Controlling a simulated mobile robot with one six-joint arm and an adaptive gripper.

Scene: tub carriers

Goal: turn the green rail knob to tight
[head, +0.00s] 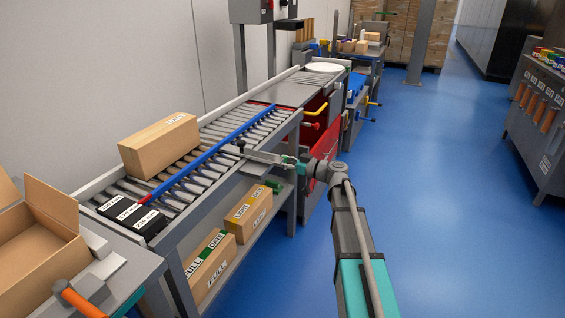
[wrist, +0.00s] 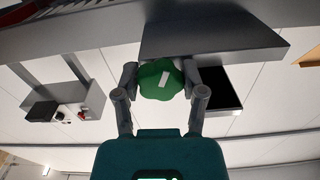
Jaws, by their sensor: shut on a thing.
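The green rail knob (wrist: 153,88) shows in the wrist view, lobed, with a white mark slightly tilted from upright in the picture. My gripper (wrist: 162,82) has one finger on each side of the knob and is shut on it. In the head view my gripper (head: 247,151) reaches left from the arm to the near edge of the roller conveyor, beside the blue guide rail (head: 210,152). The knob cannot be made out between the fingers there. No tight or loose marking is legible.
A cardboard box (head: 160,145) lies on the roller conveyor (head: 125,185) beyond the blue rail. Black labelled blocks (head: 130,215) sit at its near end. Labelled cartons (head: 210,262) stand on the shelf below. The blue floor (head: 450,200) to the right is clear.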

